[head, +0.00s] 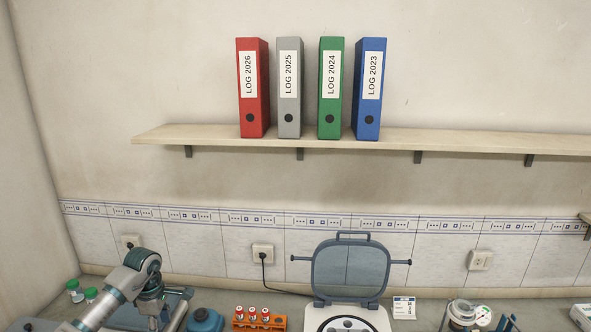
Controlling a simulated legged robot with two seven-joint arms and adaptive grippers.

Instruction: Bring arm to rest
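My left arm (105,300) comes in from the lower left and bends at a teal and white joint. Past the bend it runs down to a metallic wrist part over the bench. What looks like my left gripper (176,306) is at the bottom edge, partly cut off. I cannot make out whether its fingers are apart or hold anything. It is left of a blue object (205,320) and the orange rack (259,320). My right arm and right gripper are not in view.
A device (330,321) with a raised lid (350,270) stands at the bottom centre. Two green-capped containers (90,295) are at far left. A small card (404,308) and a round white device (465,313) are at right. A wall shelf (210,134) holds binders.

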